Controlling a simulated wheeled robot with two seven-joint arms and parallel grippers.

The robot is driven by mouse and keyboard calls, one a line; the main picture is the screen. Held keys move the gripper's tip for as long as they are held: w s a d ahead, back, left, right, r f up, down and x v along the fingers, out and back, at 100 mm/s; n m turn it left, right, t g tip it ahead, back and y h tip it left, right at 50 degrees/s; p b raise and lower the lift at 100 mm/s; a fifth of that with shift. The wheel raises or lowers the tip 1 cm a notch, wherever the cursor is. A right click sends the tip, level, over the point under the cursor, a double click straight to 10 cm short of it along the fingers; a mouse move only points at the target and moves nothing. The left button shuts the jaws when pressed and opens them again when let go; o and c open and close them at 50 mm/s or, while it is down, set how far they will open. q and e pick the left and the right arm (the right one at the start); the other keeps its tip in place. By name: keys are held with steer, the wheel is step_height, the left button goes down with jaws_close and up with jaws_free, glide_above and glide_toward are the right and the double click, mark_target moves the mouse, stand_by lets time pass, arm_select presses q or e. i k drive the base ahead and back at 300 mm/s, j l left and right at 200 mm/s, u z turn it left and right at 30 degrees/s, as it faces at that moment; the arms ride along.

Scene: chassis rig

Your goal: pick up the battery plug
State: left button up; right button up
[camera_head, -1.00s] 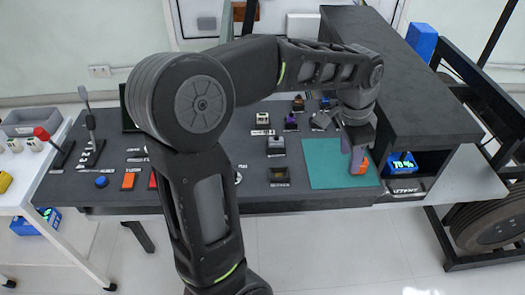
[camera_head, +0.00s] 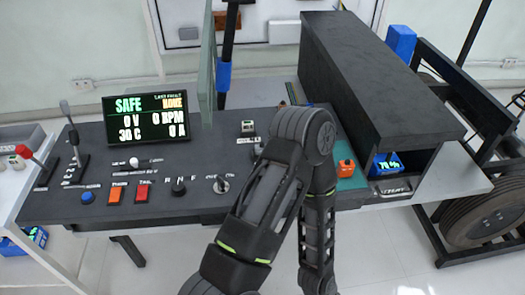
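A small orange block (camera_head: 346,168), which looks like the battery plug, rests on the teal mat (camera_head: 352,182) at the right part of the dark bench. One of my arms rises from the bottom, bends at a raised elbow over the bench, and its forearm runs back down out of the picture. That arm covers part of the mat. Neither gripper shows, so I cannot see whether anything is held. A blue battery unit (camera_head: 387,164) with a lit percentage display stands in the open bay right of the mat.
A dark raised housing (camera_head: 375,75) stands right of the mat, above the battery bay. A screen (camera_head: 148,117) reading SAFE stands at the back left. A wheel (camera_head: 482,215) is at far right.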

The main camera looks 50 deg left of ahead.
mark_target(258, 149)
steer(key=i+l, duration=0.1)
steer(key=l, duration=0.2)
steer(key=i+l, duration=0.15)
steer(key=l, duration=0.2)
steer(key=u, duration=2.05)
